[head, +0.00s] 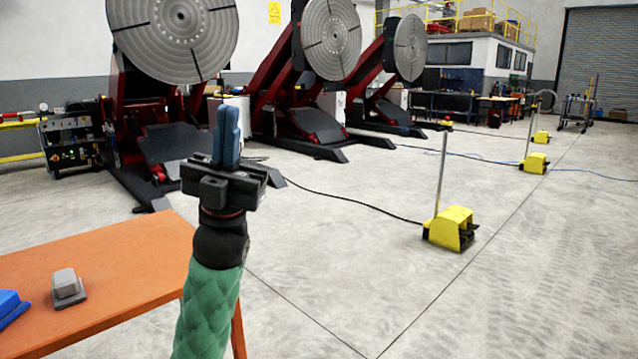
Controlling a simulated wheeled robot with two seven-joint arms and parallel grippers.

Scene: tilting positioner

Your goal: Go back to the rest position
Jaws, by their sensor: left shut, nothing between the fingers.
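My left gripper (227,137) stands upright near the middle left of the head view, at the end of my green-sleeved arm. Its two blue fingers are together and hold nothing. It is in the air, beside the right end of the orange table (130,262), and appears in front of the nearest tilting positioner. That positioner has a round grey faceplate (178,38) tilted up on a dark red frame. My right gripper is not in view.
A grey block (67,287) and a blue object (10,306) are on the table. Two more positioners (331,38) (409,48) stand behind. Yellow foot pedals (451,229) with upright posts and black cables are on the floor at right. Open concrete floor lies in front of them.

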